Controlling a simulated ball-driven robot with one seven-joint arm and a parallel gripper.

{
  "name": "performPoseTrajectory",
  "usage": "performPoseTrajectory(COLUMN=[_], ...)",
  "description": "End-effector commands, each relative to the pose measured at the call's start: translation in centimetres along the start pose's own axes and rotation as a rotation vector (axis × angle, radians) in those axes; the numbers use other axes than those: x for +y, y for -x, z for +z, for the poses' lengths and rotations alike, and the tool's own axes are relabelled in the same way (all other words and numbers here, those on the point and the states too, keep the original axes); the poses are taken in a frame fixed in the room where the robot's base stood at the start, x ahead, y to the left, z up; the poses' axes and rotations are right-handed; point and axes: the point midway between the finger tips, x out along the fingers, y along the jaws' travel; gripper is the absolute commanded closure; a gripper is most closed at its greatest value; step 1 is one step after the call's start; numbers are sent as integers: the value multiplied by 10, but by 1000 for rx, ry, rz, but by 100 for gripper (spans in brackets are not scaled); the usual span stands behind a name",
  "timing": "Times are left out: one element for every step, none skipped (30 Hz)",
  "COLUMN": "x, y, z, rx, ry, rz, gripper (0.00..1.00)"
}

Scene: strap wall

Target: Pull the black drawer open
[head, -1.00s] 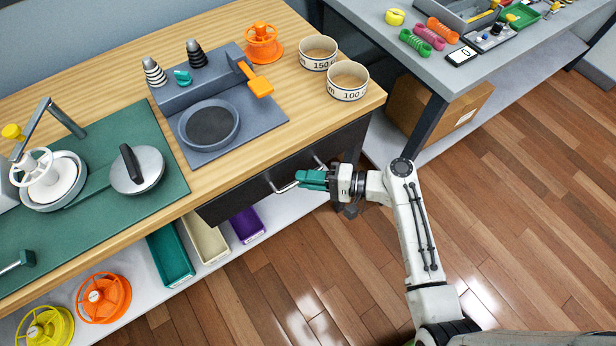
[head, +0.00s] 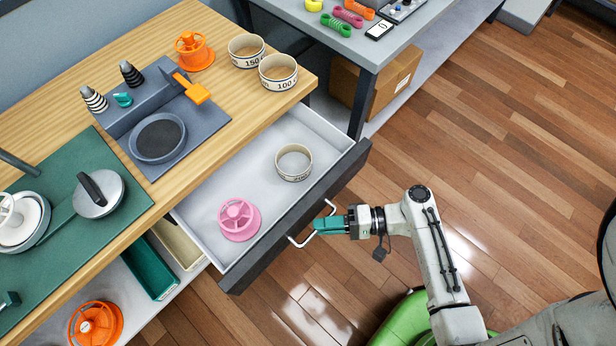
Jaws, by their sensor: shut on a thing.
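The black drawer (head: 278,233) stands pulled well out from under the wooden workbench (head: 190,205). Its front is black and its inside is light grey. A pink spool (head: 239,219) and a white ring-shaped cup (head: 293,162) lie inside it. My gripper (head: 318,227), with teal fingers, is shut on the drawer's pale bar handle (head: 300,242), in front of the drawer face. The fingers hide part of the handle.
On the bench top are a grey tray with a round pad (head: 158,138), an orange spool (head: 193,50) and two white cups (head: 278,72). A grey table (head: 400,45) stands at the back right, with a cardboard box (head: 390,85) below. The wooden floor at right is clear.

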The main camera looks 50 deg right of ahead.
Motion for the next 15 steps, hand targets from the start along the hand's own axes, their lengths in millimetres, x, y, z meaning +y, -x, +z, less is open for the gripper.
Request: performPoseTrajectory(x=[1, 2, 4, 5, 6, 7, 8, 9, 10, 10, 11, 11, 12, 12, 13], y=[7, 11, 16, 19, 22, 26, 28, 30, 33, 35, 36, 38, 39, 40, 41], z=[8, 11, 16, 19, 22, 26, 28, 31, 33, 35, 36, 38, 39, 40, 40], rx=[2, 2, 1, 1, 1, 1, 2, 1, 1, 0, 0, 1, 1, 1, 1], ry=[-5, -5, -4, -4, -4, -4, -3, -3, -3, -3, -3, -2, -2, -1, -1], rz=[2, 2, 2, 2, 2, 1, 1, 1, 1, 1, 1, 1, 1, 1, 1], gripper=[100, 100, 100, 100, 100, 100, 100, 100, 100, 100, 100, 100, 100, 100, 100])
